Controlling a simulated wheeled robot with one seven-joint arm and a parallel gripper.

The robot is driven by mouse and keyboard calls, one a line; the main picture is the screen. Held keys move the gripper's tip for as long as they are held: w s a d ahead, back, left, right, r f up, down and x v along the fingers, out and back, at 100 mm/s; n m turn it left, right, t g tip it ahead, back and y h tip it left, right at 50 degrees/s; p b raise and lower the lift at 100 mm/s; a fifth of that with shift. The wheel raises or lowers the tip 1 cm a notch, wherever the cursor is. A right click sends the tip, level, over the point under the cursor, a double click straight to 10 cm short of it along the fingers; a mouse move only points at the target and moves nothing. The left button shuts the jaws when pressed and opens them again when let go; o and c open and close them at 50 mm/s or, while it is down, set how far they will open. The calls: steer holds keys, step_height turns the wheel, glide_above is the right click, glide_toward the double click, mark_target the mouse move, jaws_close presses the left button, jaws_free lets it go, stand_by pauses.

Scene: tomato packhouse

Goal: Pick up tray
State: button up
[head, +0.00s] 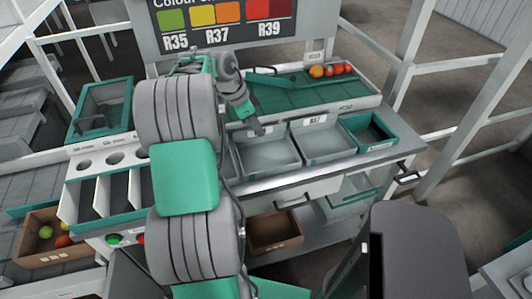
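A row of open trays stands on the bench. A grey tray (273,173) sits just right of my arm. Another grey tray (331,157) with a label at its back is beside it. A smaller green tray (378,146) with a dark inside is at the right end. The pictures do not show which tray the task means. My gripper (257,129) hangs over the back edge of the first grey tray, fingers pointing down. It is small here, and I cannot tell whether it is open or touches the rim. My arm hides the bench to the left.
A green sorting chute (300,91) with several tomatoes (331,70) lies behind the trays. White dividers (107,190) stand at the left. A cardboard box (274,232) sits on the lower shelf; a tomato crate (42,257) is at lower left. White posts (401,70) rise at the right.

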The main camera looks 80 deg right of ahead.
mark_target(267, 151)
steer(key=x, duration=0.3)
jaws_close()
stand_by(1.3)
